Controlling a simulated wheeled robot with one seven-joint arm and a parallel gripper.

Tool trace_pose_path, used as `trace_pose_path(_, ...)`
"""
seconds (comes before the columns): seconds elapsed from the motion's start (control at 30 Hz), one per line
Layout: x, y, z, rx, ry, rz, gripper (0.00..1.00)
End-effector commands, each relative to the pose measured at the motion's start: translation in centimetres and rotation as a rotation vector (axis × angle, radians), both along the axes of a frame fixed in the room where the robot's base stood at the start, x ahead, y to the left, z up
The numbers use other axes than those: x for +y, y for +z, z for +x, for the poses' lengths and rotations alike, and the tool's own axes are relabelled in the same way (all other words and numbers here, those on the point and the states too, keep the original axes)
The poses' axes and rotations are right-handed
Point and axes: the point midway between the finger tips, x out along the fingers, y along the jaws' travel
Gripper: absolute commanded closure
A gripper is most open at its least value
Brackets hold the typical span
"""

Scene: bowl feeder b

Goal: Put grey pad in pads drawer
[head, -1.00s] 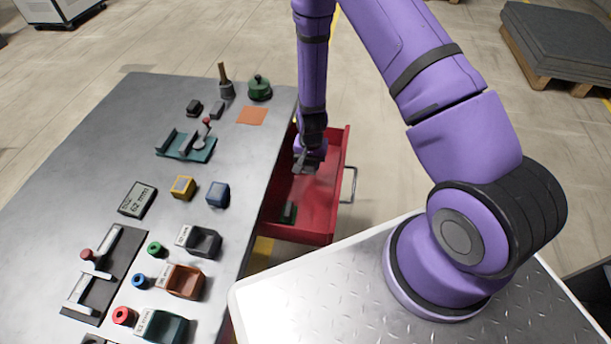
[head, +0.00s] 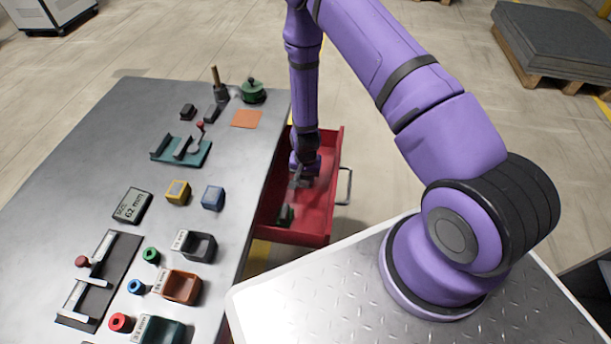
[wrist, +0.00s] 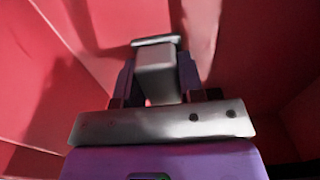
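The red drawer (head: 322,213) is pulled out from the right side of the workbench. My gripper (head: 301,182) points down into it, low inside its walls. In the wrist view my gripper (wrist: 157,85) has a finger on each side of a grey block, which looks like the grey pad (wrist: 156,74). The pad seems held between the fingers, with a lighter plate across its far end. Red drawer surfaces surround it. Whether the pad touches the drawer floor I cannot tell. In the head view the pad is hard to make out.
A small dark green piece (head: 285,214) lies in the drawer's near left corner. The grey workbench (head: 95,150) carries several bins, blocks and fixtures, and an orange square (head: 246,119) near the drawer. The drawer's handle (head: 346,186) sticks out on the right.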

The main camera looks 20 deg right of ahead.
Motion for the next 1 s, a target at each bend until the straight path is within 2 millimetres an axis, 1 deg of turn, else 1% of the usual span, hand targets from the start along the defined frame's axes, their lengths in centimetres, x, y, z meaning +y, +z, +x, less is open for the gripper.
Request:
trace_pose_path(0.03,0.0,0.0,0.0,0.0,0.0,0.0,0.55)
trace_pose_path(0.07,0.0,0.0,0.0,0.0,0.0,0.0,0.48)
trace_pose_path(0.1,0.0,0.0,0.0,0.0,0.0,0.0,0.39)
trace_pose_path(0.4,0.0,0.1,0.0,0.0,0.0,0.0,0.39)
trace_pose_path(0.53,0.0,0.9,0.1,-0.002,0.0,0.0,0.39)
trace_pose_path(0.67,0.0,2.8,0.1,-0.004,0.0,0.0,0.39)
trace_pose_path(1.0,0.0,8.7,0.1,-0.002,0.001,0.0,0.39)
